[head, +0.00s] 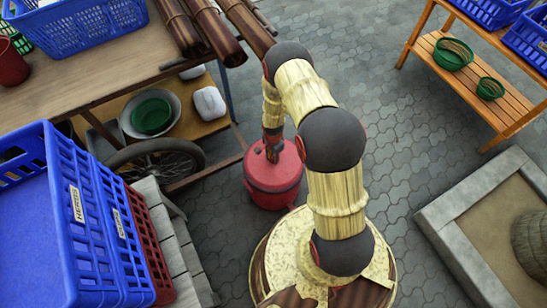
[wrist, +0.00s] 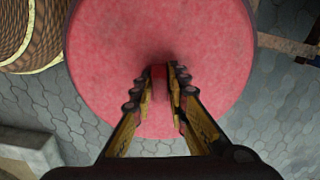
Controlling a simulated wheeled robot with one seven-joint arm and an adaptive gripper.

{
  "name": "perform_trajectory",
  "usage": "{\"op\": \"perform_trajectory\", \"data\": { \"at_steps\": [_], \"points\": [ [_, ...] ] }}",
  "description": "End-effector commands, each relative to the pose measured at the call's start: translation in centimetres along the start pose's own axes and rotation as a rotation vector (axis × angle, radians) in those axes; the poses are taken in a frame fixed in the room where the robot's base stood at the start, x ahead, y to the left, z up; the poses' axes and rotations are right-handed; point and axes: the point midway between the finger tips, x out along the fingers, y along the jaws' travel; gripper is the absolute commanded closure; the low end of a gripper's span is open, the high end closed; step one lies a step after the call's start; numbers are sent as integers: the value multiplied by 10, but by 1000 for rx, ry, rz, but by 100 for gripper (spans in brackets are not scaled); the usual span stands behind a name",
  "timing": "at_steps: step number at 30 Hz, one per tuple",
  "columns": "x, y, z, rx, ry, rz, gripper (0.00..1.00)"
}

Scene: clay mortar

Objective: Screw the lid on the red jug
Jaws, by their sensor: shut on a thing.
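The red jug (head: 273,196) stands on the paving, beyond my base and beside the table with the wheel. Its round red lid (head: 291,163) is at the jug's top, below my gripper (head: 272,153). In the wrist view the lid (wrist: 160,35) fills the upper middle as a broad disc. My gripper (wrist: 167,78) points down at it, with both fingers shut on a narrow red grip at the lid's middle. The fingers hide most of this grip. I cannot tell whether the lid's rim is fully seated on the jug.
A wooden table (head: 95,88) with a blue crate (head: 80,27) and brown rolls (head: 180,25) stands at upper left. Blue crates (head: 90,215) fill the lower left. A slatted bench (head: 470,85) and a stone-edged bed (head: 450,245) are right. Paving between is clear.

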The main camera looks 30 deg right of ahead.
Motion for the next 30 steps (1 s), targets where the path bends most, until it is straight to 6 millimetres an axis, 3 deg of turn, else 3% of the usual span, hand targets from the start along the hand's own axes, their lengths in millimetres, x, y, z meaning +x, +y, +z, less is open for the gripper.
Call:
{"op": "perform_trajectory", "data": {
  "at_steps": [1,15,22,23,30],
  "points": [
    [4,11,4,40,-8,21,100],
    [6,13,5,384,-6,30,100],
    [6,12,6,408,-6,28,100],
    [6,12,6,407,-6,28,84],
    [5,9,5,404,-5,22,70]
  ]
}}
